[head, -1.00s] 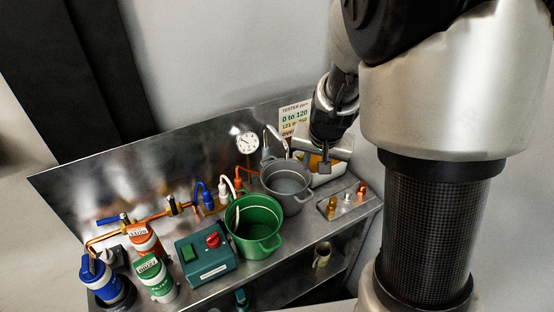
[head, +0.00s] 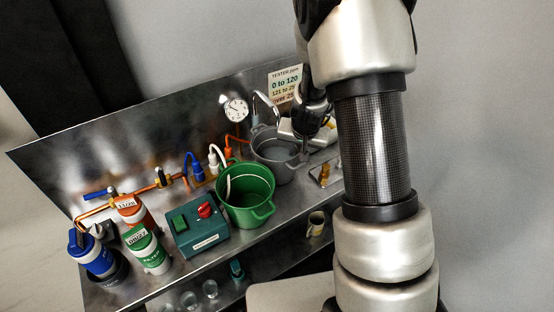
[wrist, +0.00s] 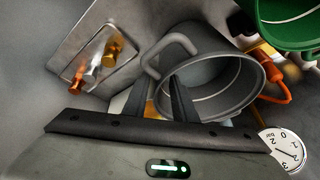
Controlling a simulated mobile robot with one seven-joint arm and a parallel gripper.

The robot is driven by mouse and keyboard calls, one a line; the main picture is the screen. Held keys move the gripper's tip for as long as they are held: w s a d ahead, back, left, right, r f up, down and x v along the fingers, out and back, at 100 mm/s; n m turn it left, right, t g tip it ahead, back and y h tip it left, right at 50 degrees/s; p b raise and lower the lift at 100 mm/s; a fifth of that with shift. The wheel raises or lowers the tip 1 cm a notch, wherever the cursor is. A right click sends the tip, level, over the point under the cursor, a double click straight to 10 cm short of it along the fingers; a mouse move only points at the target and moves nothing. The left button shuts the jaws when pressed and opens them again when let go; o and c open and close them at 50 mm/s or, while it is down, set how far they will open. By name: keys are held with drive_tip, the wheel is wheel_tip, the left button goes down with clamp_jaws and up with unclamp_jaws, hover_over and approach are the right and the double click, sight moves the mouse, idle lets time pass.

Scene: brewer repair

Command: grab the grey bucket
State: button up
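The grey bucket (head: 279,172) stands upright on the metal bench, just behind and right of the green bucket. In the wrist view the grey bucket (wrist: 212,75) shows its open mouth, and its loop handle is near my fingertips. My gripper (head: 303,153) is at the right side of the grey bucket's rim, by the handle. In the wrist view my gripper (wrist: 160,78) has its two fingers apart, with a gap between them. I cannot tell whether the handle lies between the fingers or beyond them. The bucket's far side is partly hidden by my arm in the head view.
The green bucket (head: 246,196) stands close to the grey one. A small tray (wrist: 70,61) with metal fittings lies beside it. A dial gauge (head: 236,110), a faucet and orange tubing are behind. A teal switch box (head: 198,230) and filter canisters stand left.

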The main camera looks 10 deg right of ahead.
drive_tip(key=shift+w+f, duration=0.1)
drive_tip(key=shift+f, duration=0.05)
clamp_jaws()
idle(1.4)
